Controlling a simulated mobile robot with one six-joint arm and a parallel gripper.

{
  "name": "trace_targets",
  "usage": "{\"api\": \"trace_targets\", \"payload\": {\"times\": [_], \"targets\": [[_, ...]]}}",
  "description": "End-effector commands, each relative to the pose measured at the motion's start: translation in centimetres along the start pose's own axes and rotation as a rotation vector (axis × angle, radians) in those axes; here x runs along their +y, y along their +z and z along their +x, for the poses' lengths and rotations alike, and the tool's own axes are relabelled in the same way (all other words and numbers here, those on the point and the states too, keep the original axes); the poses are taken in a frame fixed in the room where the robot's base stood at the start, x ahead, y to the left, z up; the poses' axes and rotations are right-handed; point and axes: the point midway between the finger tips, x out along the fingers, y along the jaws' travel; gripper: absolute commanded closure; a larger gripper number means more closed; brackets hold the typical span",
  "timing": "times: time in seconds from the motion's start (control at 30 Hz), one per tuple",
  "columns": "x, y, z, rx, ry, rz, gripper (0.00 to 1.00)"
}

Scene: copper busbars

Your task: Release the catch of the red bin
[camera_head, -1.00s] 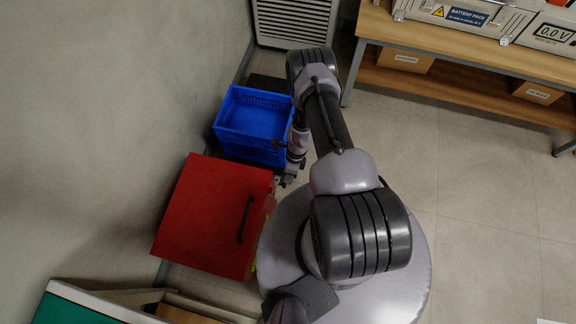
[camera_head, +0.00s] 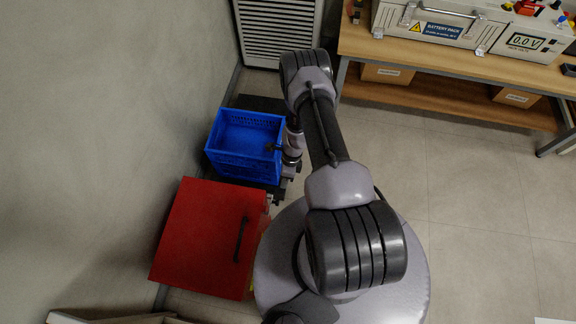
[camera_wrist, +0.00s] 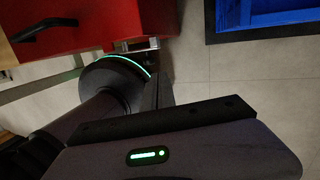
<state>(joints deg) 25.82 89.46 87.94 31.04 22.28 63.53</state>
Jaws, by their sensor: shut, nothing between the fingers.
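The red bin (camera_head: 205,240) stands by the wall, its lid down, with a black handle (camera_head: 241,239) on top. In the wrist view the red bin (camera_wrist: 105,22) is at the upper left. A small metallic fitting (camera_wrist: 136,45) shows at its lower edge; I cannot tell whether it is the catch or its state. My gripper (camera_head: 279,193) is low beside the bin's upper right corner in the head view, partly hidden by my arm. In the wrist view my gripper (camera_wrist: 158,92) is shut and empty, apart from the fitting.
A blue crate (camera_head: 246,134) stands just beyond the bin, close to my wrist. A wooden bench (camera_head: 440,97) with a battery pack (camera_head: 427,24) is at the upper right. A white vent (camera_head: 277,30) is on the back wall. The floor (camera_head: 480,200) at right is clear.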

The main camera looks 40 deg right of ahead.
Motion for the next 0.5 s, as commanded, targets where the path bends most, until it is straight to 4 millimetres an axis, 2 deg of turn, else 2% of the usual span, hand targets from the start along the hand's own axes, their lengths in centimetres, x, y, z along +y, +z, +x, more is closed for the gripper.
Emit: {"api": "trace_targets", "payload": {"times": [0.03, 0.2, 0.33, 0.5], "targets": [[-0.6, 0.0, -1.3, 0.000, -0.004, -0.001, 1.00], [-2.1, -0.2, -4.2, 0.001, -0.002, 0.000, 1.00], [-2.8, -0.3, -5.3, 0.000, -0.001, 0.000, 1.00], [-3.0, -0.3, -5.6, 0.001, 0.000, 0.000, 1.00]]}}
